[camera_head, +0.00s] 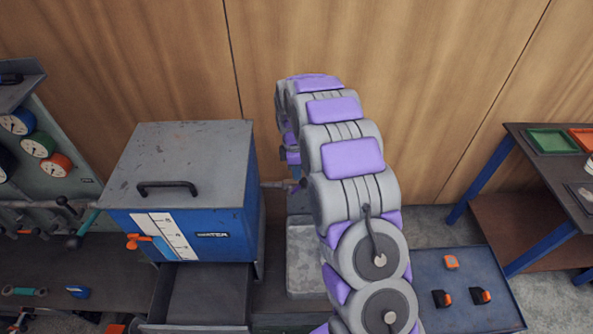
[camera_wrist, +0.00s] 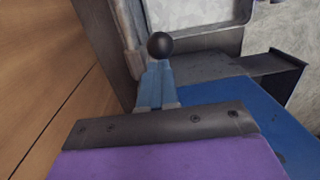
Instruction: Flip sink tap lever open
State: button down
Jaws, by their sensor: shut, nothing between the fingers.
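A black ball knob (camera_wrist: 160,45) shows in the wrist view, just beyond the tips of my gripper (camera_wrist: 154,70). The two blue-grey fingers are together with nothing between them. I cannot tell whether they touch the knob. In the head view, a blue box with a grey lid (camera_head: 185,160) is marked WATER. It has an orange-handled tap (camera_head: 138,241) at its front left. A thin grey rod (camera_head: 277,185) sticks out from its right side toward my arm. My arm hides the fingers in the head view. I cannot tell which part the knob belongs to.
An open grey tray (camera_head: 207,295) lies below the box. A blue platform (camera_head: 460,287) with small orange and black pieces is at right. A panel with gauges (camera_head: 40,145) stands at left. A wooden wall (camera_head: 440,70) closes the back. A table (camera_head: 555,165) stands far right.

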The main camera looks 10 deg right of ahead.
aim_at(305, 178)
jog(key=shift+y, duration=0.3)
jog(key=shift+s+d+f, duration=0.1)
jog(key=shift+d+y, duration=0.3)
jog(key=shift+d, duration=0.2)
jog(key=shift+s+d+f+t+y, duration=0.15)
jog(key=shift+d+f+y, duration=0.1)
jog(key=shift+d+y, duration=0.2)
jog(key=shift+s+d+f+t+y, duration=0.1)
jog(key=shift+d+f+t+y, duration=0.1)
jog(key=shift+d+y, duration=0.25)
jog(key=s+d+f+y+b, duration=0.1)
jog(key=d+f+b, duration=0.4)
jog(key=f, duration=0.1)
jog(key=shift+d, duration=0.3)
jog(key=shift+f, duration=0.15)
